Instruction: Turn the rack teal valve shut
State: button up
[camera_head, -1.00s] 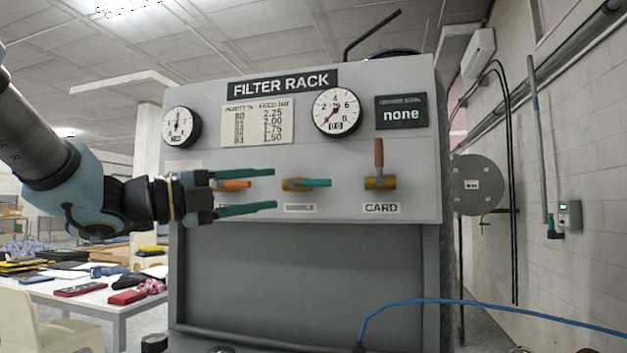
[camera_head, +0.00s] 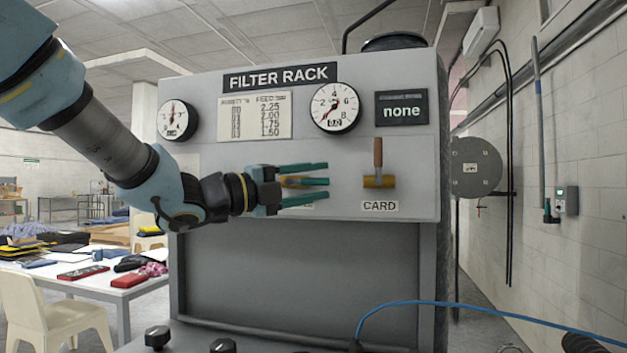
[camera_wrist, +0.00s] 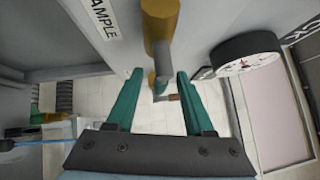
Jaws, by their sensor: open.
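The teal valve is the middle one on the filter rack panel, with a brass body (camera_head: 291,181) and a teal lever (camera_head: 317,181) pointing right, level. My gripper (camera_head: 327,182) is open, one teal finger above the lever and one below it, with gaps to both. In the wrist view the brass body (camera_wrist: 160,25) stands at the top centre, ahead of and between the open fingertips (camera_wrist: 160,72). The lever is seen nearly end on there and is hard to make out. My gripper partly hides the valve and its label in the head view.
The CARD valve (camera_head: 379,181), with a brown lever pointing up, is to the right. The left valve is hidden behind my gripper. Gauges (camera_head: 335,108) and a "none" display (camera_head: 401,111) are above. A blue hose (camera_head: 470,308) crosses low right. A cluttered table (camera_head: 110,285) stands left.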

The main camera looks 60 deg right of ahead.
grip_shut()
dwell(1.4)
